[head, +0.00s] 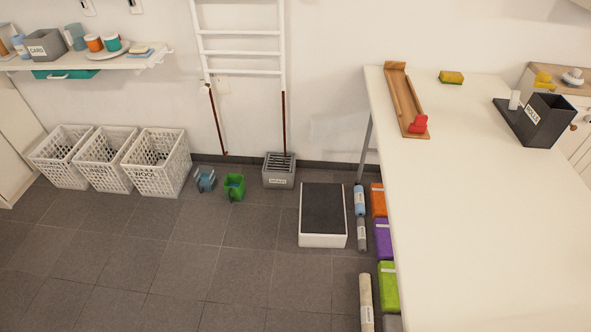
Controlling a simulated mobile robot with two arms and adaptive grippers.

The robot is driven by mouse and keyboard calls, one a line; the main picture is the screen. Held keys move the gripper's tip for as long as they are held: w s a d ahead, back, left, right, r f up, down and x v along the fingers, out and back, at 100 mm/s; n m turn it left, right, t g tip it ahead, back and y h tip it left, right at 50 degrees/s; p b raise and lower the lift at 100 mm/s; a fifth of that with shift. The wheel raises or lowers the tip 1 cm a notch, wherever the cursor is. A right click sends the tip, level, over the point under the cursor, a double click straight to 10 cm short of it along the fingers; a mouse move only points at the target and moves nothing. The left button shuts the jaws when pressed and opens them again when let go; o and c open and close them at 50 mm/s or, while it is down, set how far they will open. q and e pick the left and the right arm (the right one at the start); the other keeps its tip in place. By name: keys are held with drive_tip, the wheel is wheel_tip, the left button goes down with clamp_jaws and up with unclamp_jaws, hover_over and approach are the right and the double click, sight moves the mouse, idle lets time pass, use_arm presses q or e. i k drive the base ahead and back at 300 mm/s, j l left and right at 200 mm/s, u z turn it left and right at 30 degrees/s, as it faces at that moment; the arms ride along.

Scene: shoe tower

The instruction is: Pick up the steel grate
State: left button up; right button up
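What looks like the steel grate (280,160), a set of dark parallel bars, sits at the top of a small grey labelled box (278,181). The box stands on the floor against the back wall, below the right side of a white ladder-like rack. I cannot tell whether the bars lie on the box or stand inside it. Neither of my grippers is in view.
A blue item (205,180) and a green item (235,186) lie left of the box. A white dark-topped platform (323,212) and a long white table (480,220) are to the right. The floor in front is clear.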

sight(279, 160)
drive_tip(key=i+j, duration=0.1)
drive_tip(key=j, duration=0.25)
drive_tip(key=i+j, duration=0.1)
drive_tip(key=j, duration=0.25)
drive_tip(key=i+j, duration=0.1)
drive_tip(key=j, duration=0.3)
drive_tip(key=i+j+z, duration=0.1)
drive_tip(key=z, duration=0.35)
drive_tip(key=i+j+z, duration=0.15)
drive_tip(key=z, duration=0.3)
drive_tip(key=i+j+z, duration=0.1)
drive_tip(key=z, duration=0.3)
